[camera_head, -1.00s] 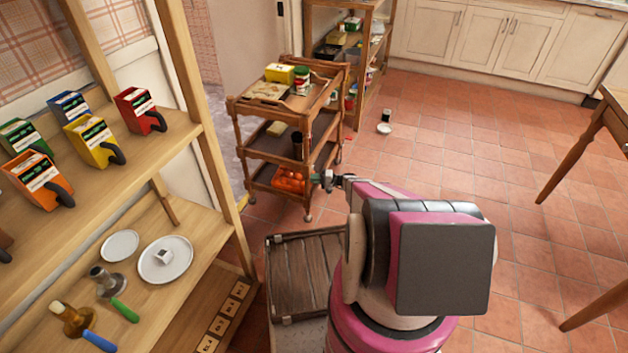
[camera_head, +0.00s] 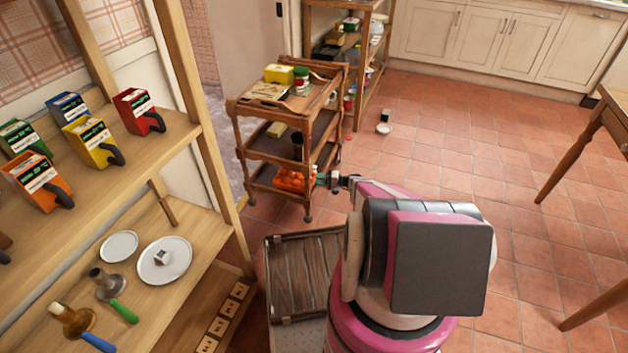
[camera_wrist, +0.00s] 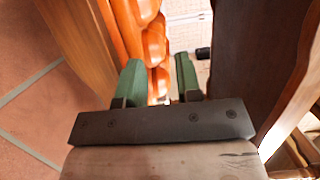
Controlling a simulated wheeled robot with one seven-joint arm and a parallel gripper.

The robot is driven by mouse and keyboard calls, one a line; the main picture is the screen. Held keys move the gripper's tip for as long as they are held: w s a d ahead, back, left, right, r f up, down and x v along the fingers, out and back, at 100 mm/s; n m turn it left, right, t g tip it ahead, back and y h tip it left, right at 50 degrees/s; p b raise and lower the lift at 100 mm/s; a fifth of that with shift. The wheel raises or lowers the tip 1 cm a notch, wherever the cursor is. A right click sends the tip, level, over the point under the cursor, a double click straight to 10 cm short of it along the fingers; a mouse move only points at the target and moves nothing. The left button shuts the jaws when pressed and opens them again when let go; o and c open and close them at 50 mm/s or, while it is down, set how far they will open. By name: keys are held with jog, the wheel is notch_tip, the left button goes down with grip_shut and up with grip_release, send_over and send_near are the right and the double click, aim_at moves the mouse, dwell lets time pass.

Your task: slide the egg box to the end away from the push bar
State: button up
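The orange egg box (camera_head: 293,179) sits on the bottom shelf of the wooden trolley (camera_head: 262,148). A raised wooden bar (camera_head: 328,66), which looks like the push bar, is at the trolley's far right end. My gripper (camera_head: 323,180) reaches in at the right side of the bottom shelf, at the egg box's right end. In the wrist view, its two green fingers (camera_wrist: 159,82) are apart. The rounded orange egg box (camera_wrist: 142,28) runs ahead of the left finger and shows partly between the fingers. I cannot tell whether a finger touches it.
Dark wooden trolley posts (camera_wrist: 251,55) stand close at the right of my gripper in the wrist view. A dark bottle (camera_head: 297,145) stands on the middle shelf. A slatted crate (camera_head: 305,275) lies in front of the trolley.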

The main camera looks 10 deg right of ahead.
jog(key=v, duration=0.7)
jog(key=shift+d, duration=0.2)
jog(key=shift+r, duration=0.1)
